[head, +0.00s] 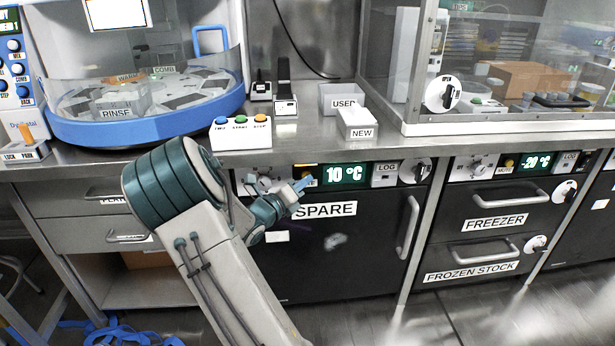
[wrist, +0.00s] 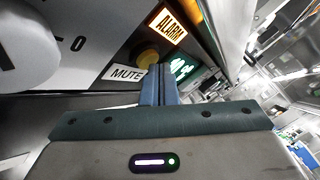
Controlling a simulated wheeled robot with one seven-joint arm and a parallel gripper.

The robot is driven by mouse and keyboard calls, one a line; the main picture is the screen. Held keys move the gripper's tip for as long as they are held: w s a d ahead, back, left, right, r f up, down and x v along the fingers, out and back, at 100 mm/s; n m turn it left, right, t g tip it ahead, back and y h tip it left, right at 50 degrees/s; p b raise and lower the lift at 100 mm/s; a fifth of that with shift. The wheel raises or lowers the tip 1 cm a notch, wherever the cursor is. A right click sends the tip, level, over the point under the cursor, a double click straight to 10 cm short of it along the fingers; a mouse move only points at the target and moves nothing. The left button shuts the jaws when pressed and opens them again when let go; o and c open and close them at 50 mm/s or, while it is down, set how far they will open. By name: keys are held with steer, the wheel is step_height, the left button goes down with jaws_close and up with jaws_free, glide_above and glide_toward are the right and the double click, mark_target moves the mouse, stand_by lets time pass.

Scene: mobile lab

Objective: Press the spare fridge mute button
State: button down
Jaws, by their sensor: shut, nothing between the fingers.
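The spare fridge (head: 330,245) is the black-fronted unit under the counter, with a SPARE label and a display (head: 345,174) reading 10 °C. In the wrist view its round yellow mute button (wrist: 147,59) sits above the MUTE label (wrist: 125,73), beside a lit orange ALARM lamp (wrist: 167,27). My gripper (head: 304,183) is at the fridge's control panel, its blue fingers together and empty. In the wrist view the fingertips (wrist: 160,68) are just below and right of the button and overlap its edge. I cannot tell whether they touch it. In the head view my fingers largely hide the button.
A LOG button panel (head: 385,174) and a dial (head: 415,171) are right of the display. The fridge handle (head: 407,227) sticks out at right. The freezer (head: 490,215) has its own MUTE button (head: 508,163). The steel counter (head: 310,137) overhangs the panel.

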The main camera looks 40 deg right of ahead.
steer(key=shift+w+d, duration=0.15)
steer(key=shift+w, duration=0.05)
stand_by(0.3)
steer(key=shift+s, duration=0.1)
steer(key=shift+s+a+p, duration=0.5)
steer(key=shift+s+p, duration=0.1)
steer(key=shift+s, duration=0.1)
steer(key=shift+s, duration=0.1)
steer(key=shift+s+a+p, duration=0.3)
steer(key=shift+s+a, duration=0.15)
steer(key=shift+s, duration=0.25)
steer(key=shift+s+a+p, duration=0.35)
steer(key=shift+s+a, duration=0.05)
steer(key=shift+s, duration=0.25)
steer(key=shift+s+a+p, duration=0.3)
steer(key=shift+s+a, duration=0.15)
steer(key=shift+s, duration=0.25)
